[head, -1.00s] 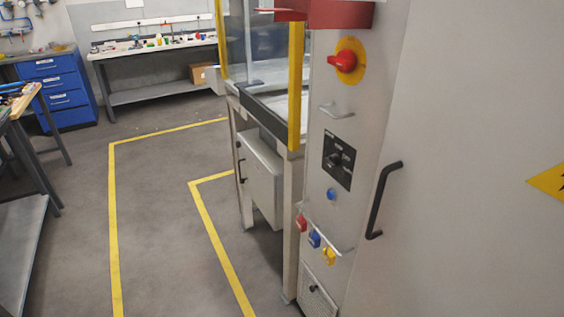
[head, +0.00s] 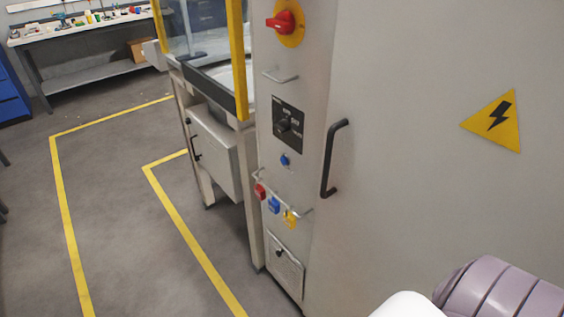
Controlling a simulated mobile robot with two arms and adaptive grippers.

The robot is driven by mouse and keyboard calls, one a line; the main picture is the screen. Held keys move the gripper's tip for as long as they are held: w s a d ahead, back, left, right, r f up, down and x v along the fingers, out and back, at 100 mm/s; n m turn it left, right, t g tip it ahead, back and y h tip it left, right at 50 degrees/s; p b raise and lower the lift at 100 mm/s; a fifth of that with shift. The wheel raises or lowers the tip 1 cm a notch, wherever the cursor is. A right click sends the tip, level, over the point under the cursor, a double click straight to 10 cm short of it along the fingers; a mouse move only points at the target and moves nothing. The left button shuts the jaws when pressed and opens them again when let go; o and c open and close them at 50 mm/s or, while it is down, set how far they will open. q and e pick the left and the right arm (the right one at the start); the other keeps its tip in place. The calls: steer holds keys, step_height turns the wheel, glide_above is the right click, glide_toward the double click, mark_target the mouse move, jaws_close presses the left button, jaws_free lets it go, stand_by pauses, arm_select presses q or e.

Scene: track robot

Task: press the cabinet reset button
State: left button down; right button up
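The grey cabinet (head: 400,130) fills the middle and right of the head view. On its narrow front face a small round blue button (head: 284,160) sits below a black selector switch panel (head: 289,125). I cannot read a label that names it as the reset button. Nothing touches the button, and it is in plain sight. Part of my arm shows at the lower right, in front of the cabinet side. Neither of my grippers is in the picture.
A red rotary switch (head: 282,21) is above, and red, blue and yellow padlocks hang on a rail (head: 306,212) below. A black door handle (head: 333,158) sticks out beside the button. A workbench (head: 80,38) is far left. The floor (head: 110,200) between yellow lines is clear.

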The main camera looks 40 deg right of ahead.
jaws_close()
steer(key=shift+w, duration=0.1)
stand_by(1.2)
